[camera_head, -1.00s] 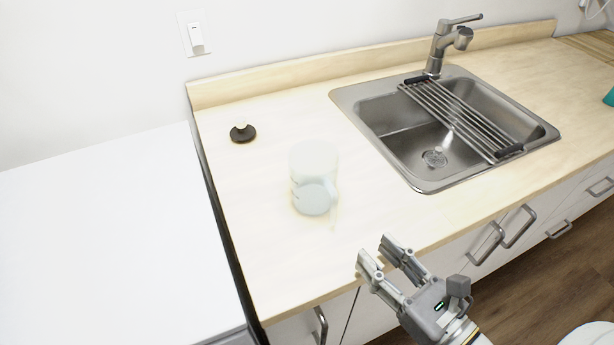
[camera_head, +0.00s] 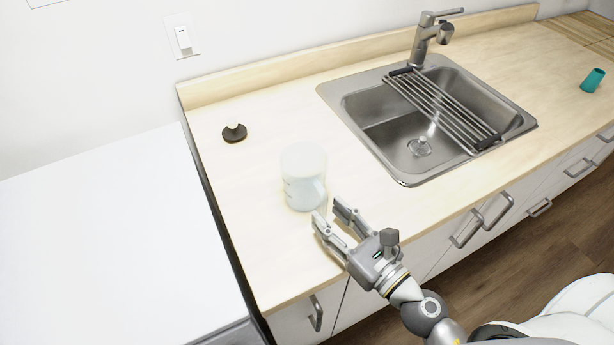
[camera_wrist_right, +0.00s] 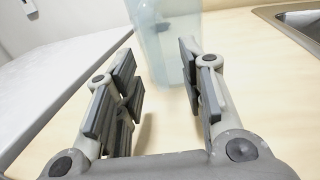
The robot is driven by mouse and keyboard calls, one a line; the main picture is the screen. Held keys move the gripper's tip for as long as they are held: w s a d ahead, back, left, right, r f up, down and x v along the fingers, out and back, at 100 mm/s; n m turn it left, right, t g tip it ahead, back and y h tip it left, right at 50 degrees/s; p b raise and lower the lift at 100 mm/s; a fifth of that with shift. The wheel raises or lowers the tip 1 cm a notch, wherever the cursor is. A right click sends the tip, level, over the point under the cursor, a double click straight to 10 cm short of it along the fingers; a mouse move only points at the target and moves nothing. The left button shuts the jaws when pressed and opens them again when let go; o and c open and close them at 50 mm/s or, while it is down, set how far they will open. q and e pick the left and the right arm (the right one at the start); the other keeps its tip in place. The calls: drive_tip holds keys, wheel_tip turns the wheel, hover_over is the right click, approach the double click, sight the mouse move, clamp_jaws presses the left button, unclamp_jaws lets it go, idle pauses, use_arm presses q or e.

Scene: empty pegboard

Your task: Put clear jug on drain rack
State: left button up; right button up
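The clear jug (camera_head: 303,180) stands upright on the wooden counter, left of the sink, with its handle toward my right gripper. My right gripper (camera_head: 326,208) is open and empty, just in front of the jug on its near right side. In the right wrist view the jug (camera_wrist_right: 168,45) shows beyond the open fingers (camera_wrist_right: 155,80), not clearly between them; whether a finger touches it I cannot tell. The drain rack (camera_head: 440,108), metal bars with black ends, lies across the sink. My left gripper is not in view.
The sink (camera_head: 350,125) with a faucet (camera_head: 424,40) is to the right of the jug. A small dark round object (camera_head: 234,133) lies at the counter's back left. A teal cup (camera_head: 592,80) is at the far right. The counter between jug and sink is clear.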

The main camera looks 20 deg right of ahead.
sight(309, 187)
drive_tip(key=shift+p+x, duration=0.45)
drive_tip(key=shift+x, duration=1)
drive_tip(key=shift+s, duration=0.1)
clamp_jaws()
